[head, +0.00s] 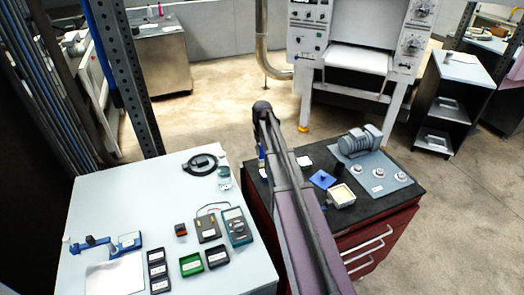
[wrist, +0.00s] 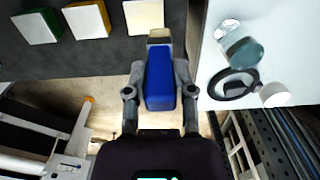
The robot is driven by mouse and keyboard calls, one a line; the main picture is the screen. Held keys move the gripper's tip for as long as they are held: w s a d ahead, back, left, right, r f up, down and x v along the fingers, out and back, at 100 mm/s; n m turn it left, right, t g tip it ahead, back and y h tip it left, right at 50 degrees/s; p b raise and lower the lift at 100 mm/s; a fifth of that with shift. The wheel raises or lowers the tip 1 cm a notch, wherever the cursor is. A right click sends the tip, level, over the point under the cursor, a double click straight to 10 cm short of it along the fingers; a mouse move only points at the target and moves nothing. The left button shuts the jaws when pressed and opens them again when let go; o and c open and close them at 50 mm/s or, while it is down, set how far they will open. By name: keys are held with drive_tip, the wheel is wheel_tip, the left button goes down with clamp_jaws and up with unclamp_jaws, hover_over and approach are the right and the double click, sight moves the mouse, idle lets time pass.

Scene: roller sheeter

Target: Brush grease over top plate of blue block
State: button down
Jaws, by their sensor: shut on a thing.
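My gripper (wrist: 160,92) is shut on the brush (wrist: 160,80), a long blue handle with a tan end pointing up in the wrist view. In the head view my arm covers most of the gripper; a bit of blue (head: 262,158) shows at its end. A flat blue piece (head: 322,179) lies on the dark cabinet top, right of my arm; I cannot tell whether it is the blue block. A cream-filled tray (head: 341,195) is beside it. In the wrist view, pale-topped green (wrist: 37,27) and yellow (wrist: 87,18) blocks stand near a cream-topped piece (wrist: 143,15), its side colour unclear.
The red cabinet's dark top (head: 290,168) also bears a grey motor (head: 360,140) on a plate with several round fittings. The white table (head: 105,190) on the left holds meters, small cases and a black cable coil (head: 200,163). A jar (wrist: 242,48) stands near its edge.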

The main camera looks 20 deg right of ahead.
drive_tip(key=shift+r+p, duration=1)
drive_tip(key=shift+r, duration=0.25)
drive_tip(key=shift+r, duration=0.1)
drive_tip(key=shift+r+p, duration=1.45)
drive_tip(key=shift+p, duration=0.1)
drive_tip(key=shift+a+f, duration=0.1)
drive_tip(key=shift+f, duration=0.1)
drive_tip(key=shift+s+f+b, duration=0.2)
drive_tip(key=shift+s+b, duration=0.1)
drive_tip(key=shift+b, duration=0.1)
drive_tip(key=shift+s+f, duration=0.2)
drive_tip(key=shift+s, duration=0.25)
drive_tip(key=shift+f+b, duration=0.15)
drive_tip(key=shift+b, duration=0.2)
